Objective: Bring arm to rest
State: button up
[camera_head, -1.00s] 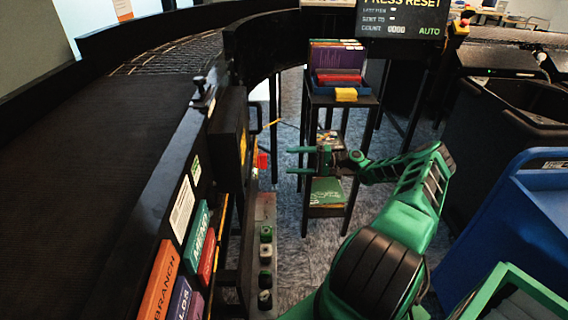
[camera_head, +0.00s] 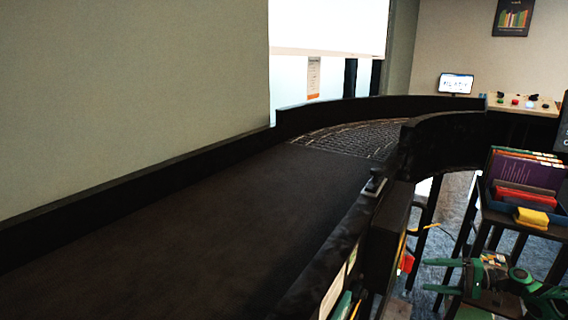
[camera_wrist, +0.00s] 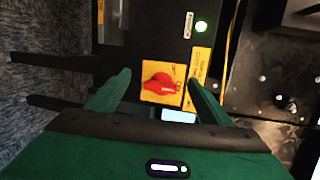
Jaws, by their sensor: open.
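My gripper (camera_head: 442,276) shows at the lower right of the head view, its two green fingers apart and pointing left, with nothing between them. It stands in front of the shelf stand and right of the conveyor's side. In the wrist view my gripper (camera_wrist: 157,82) is open. A red rotary switch (camera_wrist: 162,87) on a yellow plate shows beyond and between the fingers; I see no contact. Most of my arm is outside the head view.
The black conveyor (camera_head: 230,235) fills the left and middle, curving right at the rollers (camera_head: 350,138). A blue bin (camera_head: 545,214) of books and a yellow block (camera_head: 531,217) sit on the shelf stand. A control panel (camera_head: 525,103) stands at the back right.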

jog(key=s+a+r+n+g+h, duration=0.2)
jog(key=s+a+r+g+h, duration=0.65)
jog(key=s+r, duration=0.2)
jog(key=s+a+r+m+h, duration=0.15)
jog(key=s+r+h, duration=0.35)
jog(key=s+r, duration=0.95)
jog(key=s+a+r+m+t, duration=0.1)
jog(key=s+a+t, duration=0.1)
jog(key=s, duration=1.4)
jog(key=shift+a, duration=0.15)
jog(key=shift+h, duration=0.25)
